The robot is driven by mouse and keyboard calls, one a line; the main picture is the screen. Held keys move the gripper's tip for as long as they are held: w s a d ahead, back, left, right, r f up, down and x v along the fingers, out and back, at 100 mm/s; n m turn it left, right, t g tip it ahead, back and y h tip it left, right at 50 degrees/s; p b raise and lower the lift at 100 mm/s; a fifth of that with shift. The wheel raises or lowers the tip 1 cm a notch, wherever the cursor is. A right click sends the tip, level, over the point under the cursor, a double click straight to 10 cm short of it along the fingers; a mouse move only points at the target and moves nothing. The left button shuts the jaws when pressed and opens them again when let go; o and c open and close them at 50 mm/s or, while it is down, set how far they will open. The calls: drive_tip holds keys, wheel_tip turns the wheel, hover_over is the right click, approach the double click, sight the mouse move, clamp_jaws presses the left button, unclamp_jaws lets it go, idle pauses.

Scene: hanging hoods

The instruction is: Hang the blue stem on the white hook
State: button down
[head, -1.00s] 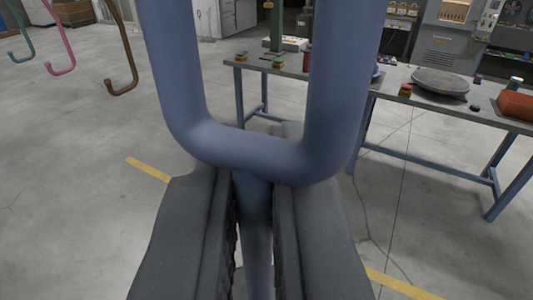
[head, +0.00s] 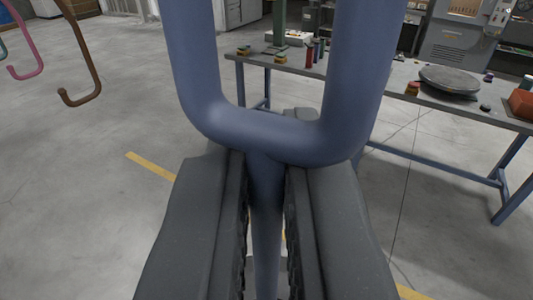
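The blue stem (head: 262,132) fills the middle of the head view. Its upper part is a wide U shape with two thick arms running up out of the frame. A thinner shaft goes down from the bottom of the U. My gripper (head: 266,175) is closed around this shaft just below the U, with one dark finger on each side. The lower shaft is partly hidden between the fingers. The tops of the U are cut off by the frame. I see no white hook in view.
A brown hook (head: 95,70), a pink hook (head: 38,50) and a teal hook (head: 3,47) hang at the upper left. A grey workbench (head: 395,92) with a round dark plate (head: 450,80) stands at the right. Open concrete floor lies at the left.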

sight(375, 59)
drive_tip(key=shift+r, duration=0.1)
drive_tip(key=shift+w+d+r, duration=0.15)
drive_tip(key=shift+w+r, duration=0.1)
drive_tip(key=shift+r, duration=0.05)
drive_tip(key=shift+w+d+r+p, duration=0.45)
drive_tip(key=shift+w+r+p, duration=0.15)
drive_tip(key=shift+p, duration=0.25)
drive_tip(key=shift+w+d+r+p, duration=0.45)
drive_tip(key=shift+r+p, duration=0.25)
drive_tip(key=shift+p, duration=0.1)
drive_tip(key=shift+w+d+r+p, duration=0.1)
drive_tip(key=shift+w+d+p, duration=0.1)
drive_tip(key=shift+w+p, duration=0.3)
drive_tip(key=shift+w+d+p, duration=0.4)
drive_tip(key=shift+w+p, duration=0.1)
drive_tip(key=shift+p, duration=0.35)
drive_tip(key=shift+w+d+p, duration=0.2)
drive_tip(key=shift+w+p, duration=0.05)
drive_tip(key=shift+p, duration=0.05)
drive_tip(key=shift+f+b, duration=1)
drive_tip(key=shift+f, duration=0.4)
idle(0.5)
